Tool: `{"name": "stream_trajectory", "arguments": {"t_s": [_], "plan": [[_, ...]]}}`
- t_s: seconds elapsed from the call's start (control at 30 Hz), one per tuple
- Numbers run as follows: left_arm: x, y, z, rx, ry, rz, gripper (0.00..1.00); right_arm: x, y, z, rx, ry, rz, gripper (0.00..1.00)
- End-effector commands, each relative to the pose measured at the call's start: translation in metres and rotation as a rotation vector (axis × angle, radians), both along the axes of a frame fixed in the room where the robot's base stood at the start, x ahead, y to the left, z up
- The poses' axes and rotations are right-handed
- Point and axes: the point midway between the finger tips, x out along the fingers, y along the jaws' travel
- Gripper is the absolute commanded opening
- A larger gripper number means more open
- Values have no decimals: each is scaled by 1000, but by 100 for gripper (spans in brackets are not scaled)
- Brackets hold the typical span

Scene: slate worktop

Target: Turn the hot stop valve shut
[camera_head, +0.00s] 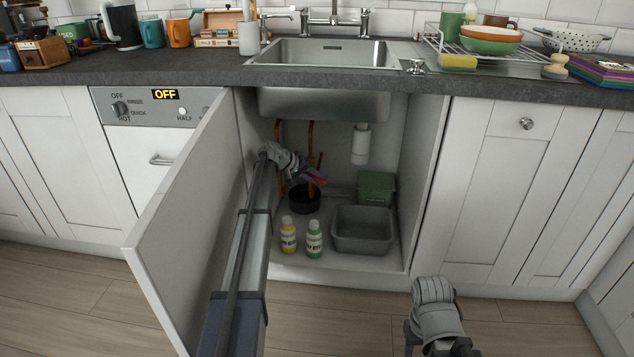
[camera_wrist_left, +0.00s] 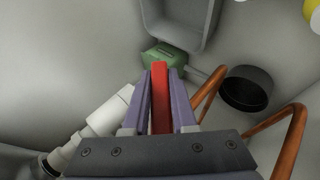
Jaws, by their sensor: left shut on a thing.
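The red handle of the hot stop valve (camera_wrist_left: 160,95) shows in the left wrist view as a flat red bar between the fingers. My left gripper (camera_head: 316,178) reaches into the open cupboard under the sink and is shut on this handle. In the left wrist view the two purple fingers (camera_wrist_left: 160,100) lie along both sides of the bar. The valve body is hidden behind the gripper. Copper pipes (camera_head: 310,143) run down near the gripper. My right arm's end (camera_head: 432,300) is low in front of the right cupboard, and its fingers cannot be made out.
The open cupboard door (camera_head: 185,225) stands left of my left arm. On the cupboard floor are a yellow bottle (camera_head: 288,236), a green-and-white bottle (camera_head: 313,240), a grey tub (camera_head: 362,232), a green box (camera_head: 377,188) and a black pot (camera_head: 304,199). A white drain pipe (camera_head: 361,145) hangs above.

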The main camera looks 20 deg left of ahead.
Motion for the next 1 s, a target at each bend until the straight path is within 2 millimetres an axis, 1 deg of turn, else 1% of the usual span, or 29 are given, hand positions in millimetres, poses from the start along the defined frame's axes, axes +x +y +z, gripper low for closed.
{"name": "stream_trajectory", "arguments": {"t_s": [0.13,0.17,0.4,0.63,0.77,0.87,1.0], "plan": [[0,0,0,2,1,-1,0,0,0,0,0,0,0,50],[0,0,0,2,2,-2,28,0,0,0,0,0,0,50],[0,0,0,2,1,-1,55,0,0,0,0,0,0,50],[0,0,0,4,2,-1,55,0,0,1,0,0,0,50],[0,0,1,35,9,-1,55,0,0,6,0,0,0,50],[-1,2,1,100,26,-1,55,0,0,15,0,0,0,50],[-2,6,-1,236,61,-3,55,0,0,29,0,0,0,50]]}}
